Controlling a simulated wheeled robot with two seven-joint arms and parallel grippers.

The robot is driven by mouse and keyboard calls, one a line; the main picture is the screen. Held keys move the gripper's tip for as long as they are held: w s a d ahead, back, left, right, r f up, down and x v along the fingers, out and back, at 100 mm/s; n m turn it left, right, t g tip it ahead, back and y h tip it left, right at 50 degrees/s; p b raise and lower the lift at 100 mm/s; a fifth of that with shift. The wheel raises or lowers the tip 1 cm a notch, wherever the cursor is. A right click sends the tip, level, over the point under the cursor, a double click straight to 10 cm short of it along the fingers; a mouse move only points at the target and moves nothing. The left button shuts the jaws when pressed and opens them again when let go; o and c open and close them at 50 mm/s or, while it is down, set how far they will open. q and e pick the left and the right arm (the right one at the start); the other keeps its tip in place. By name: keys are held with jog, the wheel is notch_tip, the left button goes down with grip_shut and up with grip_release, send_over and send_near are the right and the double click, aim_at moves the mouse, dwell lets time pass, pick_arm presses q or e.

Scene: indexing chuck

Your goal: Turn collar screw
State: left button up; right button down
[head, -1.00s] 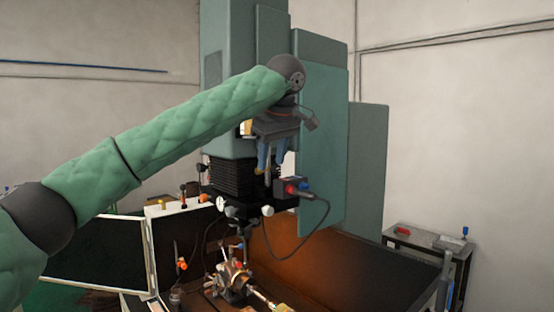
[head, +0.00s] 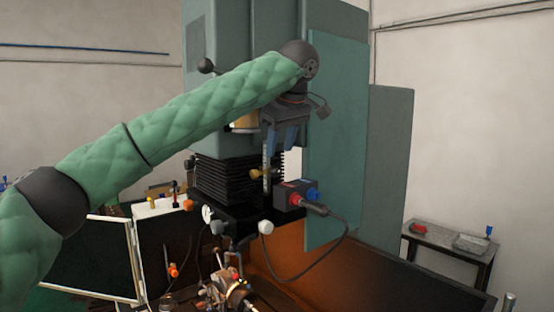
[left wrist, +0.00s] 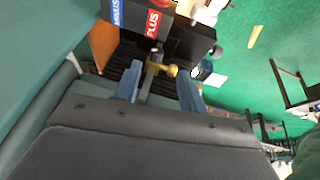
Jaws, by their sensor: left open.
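A small brass collar screw (head: 258,174) sticks out to the left from a thin upright rod (head: 267,180) on the machine, in front of the black bellows. The screw also shows in the left wrist view (left wrist: 165,69), between and beyond the fingertips. My left gripper (head: 281,149) points downward just above the screw and slightly to its right. Its two blue fingers are apart, with a clear gap between them. In the left wrist view the fingers (left wrist: 158,82) stand on either side of the rod and screw; I cannot tell whether they touch. My right gripper is not in view.
Black ribbed bellows (head: 226,178) lie to the left. A dial gauge (head: 208,214) and a chuck assembly (head: 228,288) are lower. A side table (head: 446,240) stands right.

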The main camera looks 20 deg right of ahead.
aim_at(275, 168)
pick_arm(q)
jog(key=w+f, duration=0.1)
jog(key=w+f+p, duration=0.1)
jog(key=f, duration=0.1)
jog(key=w+f, duration=0.1)
jog(key=shift+w+d+f+p, duration=0.15)
jog(key=shift+d+p, duration=0.15)
jog(key=shift+p, duration=0.1)
jog(key=shift+a+f, duration=0.25)
jog(key=shift+f, duration=0.1)
jog(key=shift+s+a+p, duration=0.1)
jog(key=shift+s+p, duration=0.2)
jog(key=shift+p, duration=0.05)
jog(key=shift+f, duration=0.2)
jog(key=shift+w+f, duration=0.15)
jog(key=shift+w, duration=0.05)
jog(key=shift+w+f, duration=0.15)
jog(key=shift+w, duration=0.05)
jog(key=shift+s, duration=0.15)
jog(key=c, duration=0.5)
grip_shut()
